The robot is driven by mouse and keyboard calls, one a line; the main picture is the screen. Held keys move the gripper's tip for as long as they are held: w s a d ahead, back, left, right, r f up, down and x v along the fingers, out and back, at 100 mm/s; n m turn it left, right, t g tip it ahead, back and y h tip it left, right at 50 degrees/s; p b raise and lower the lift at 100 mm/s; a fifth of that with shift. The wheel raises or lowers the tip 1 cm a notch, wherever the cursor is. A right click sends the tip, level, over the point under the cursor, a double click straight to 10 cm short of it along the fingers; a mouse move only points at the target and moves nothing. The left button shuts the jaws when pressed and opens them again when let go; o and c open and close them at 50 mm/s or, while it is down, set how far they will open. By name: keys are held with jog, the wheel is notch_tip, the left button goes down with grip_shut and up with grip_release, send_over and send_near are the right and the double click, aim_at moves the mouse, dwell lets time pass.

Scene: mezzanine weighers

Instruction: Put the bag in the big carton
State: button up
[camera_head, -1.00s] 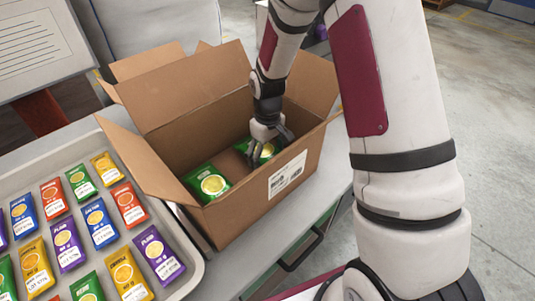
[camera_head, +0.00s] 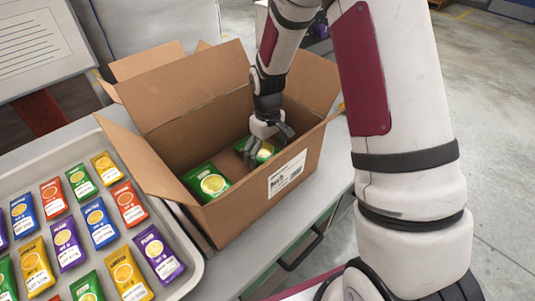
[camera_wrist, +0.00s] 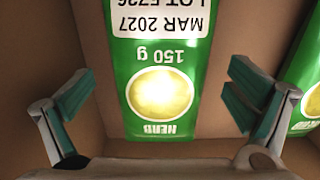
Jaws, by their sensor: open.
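The big carton (camera_head: 245,212) stands open on the bench, its flaps folded outward. My gripper (camera_head: 264,150) is down inside it with the jaws open. A green herb bag (camera_wrist: 160,70) lies below and between the spread fingers in the wrist view, not gripped; in the head view this bag (camera_head: 265,153) is partly hidden by my gripper. A second green bag (camera_head: 208,184) lies in the carton nearer its left corner. A green bag (camera_wrist: 305,100) also shows at the right edge of the wrist view.
A grey tray (camera_head: 205,268) with several coloured bags, purple, yellow, blue, red and green, sits left of the carton. A sign board (camera_head: 40,45) stands behind the tray. The carton's walls and flaps closely surround my gripper.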

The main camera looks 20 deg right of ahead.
aim_at(267, 152)
notch_tip(267, 152, up, 11)
jog(key=s+r+m+t, duration=0.1)
jog(key=s+r, duration=0.4)
jog(key=s+r+m+t, duration=0.1)
jog(key=s+r, duration=0.5)
jog(key=s+r+m+t, duration=0.1)
jog(key=s+r, duration=0.4)
jog(key=s, duration=0.1)
jog(key=shift+s+a+r+t+b, duration=0.2)
jog(key=shift+a+t+b, duration=0.1)
jog(key=shift+a, duration=0.1)
jog(key=s+m+t, duration=0.1)
jog(key=s, duration=0.6)
jog(key=shift+s+a+r+m, duration=0.15)
jog(key=shift+s+r+m, duration=0.1)
jog(key=shift+r+m, duration=0.05)
